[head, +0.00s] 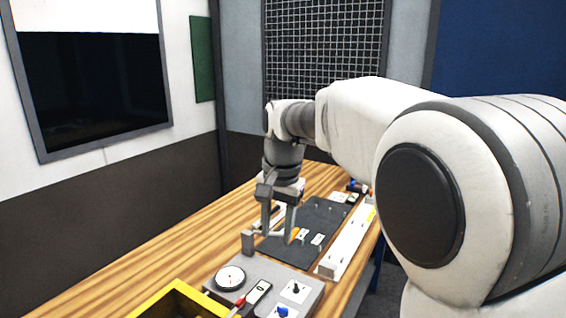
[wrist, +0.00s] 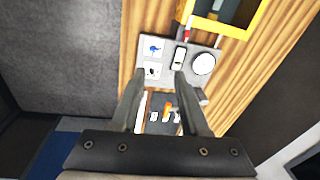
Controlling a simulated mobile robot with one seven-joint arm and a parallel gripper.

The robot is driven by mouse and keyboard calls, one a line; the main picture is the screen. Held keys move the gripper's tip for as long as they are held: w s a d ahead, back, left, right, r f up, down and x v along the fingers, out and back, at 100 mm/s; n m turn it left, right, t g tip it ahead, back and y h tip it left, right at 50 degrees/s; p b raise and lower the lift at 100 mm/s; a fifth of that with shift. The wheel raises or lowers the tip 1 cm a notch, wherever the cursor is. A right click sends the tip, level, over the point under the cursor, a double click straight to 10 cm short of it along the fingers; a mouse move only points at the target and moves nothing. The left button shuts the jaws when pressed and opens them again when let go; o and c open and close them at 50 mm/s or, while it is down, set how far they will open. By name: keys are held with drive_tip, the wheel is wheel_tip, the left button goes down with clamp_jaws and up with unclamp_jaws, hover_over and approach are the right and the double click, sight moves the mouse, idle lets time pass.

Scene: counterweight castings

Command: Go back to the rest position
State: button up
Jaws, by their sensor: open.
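My gripper (head: 279,232) is on the raised arm, pointing down over the near end of the dark grey board (head: 285,250) on the wooden table. Its two fingers stand apart with nothing visible between them. In the wrist view my gripper (wrist: 160,78) also shows spread fingers, with the grey panel beyond the tips and an orange piece (wrist: 168,107) farther back between them. My arm hides part of the table's far right side in the head view.
A grey panel (head: 262,272) with a round dial (head: 230,278) lies nearer, beside a yellow-rimmed crate (head: 172,289). A long white rail (head: 348,242) lies right of the board. A screen (head: 95,90) hangs on the left wall. The table's left strip is clear.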

drive_tip(key=s+d+r+n+t, duration=0.2)
drive_tip(key=s+d+r, duration=0.1)
drive_tip(key=s+d, duration=0.85)
drive_tip(key=s+d+f+n+t+h, duration=0.1)
drive_tip(key=s+d+f, duration=0.3)
drive_tip(key=s, duration=0.7)
drive_tip(key=shift+s+d+f+n+t, duration=0.15)
drive_tip(key=shift+s+f+n+t, duration=0.2)
drive_tip(key=shift+n+t, duration=0.45)
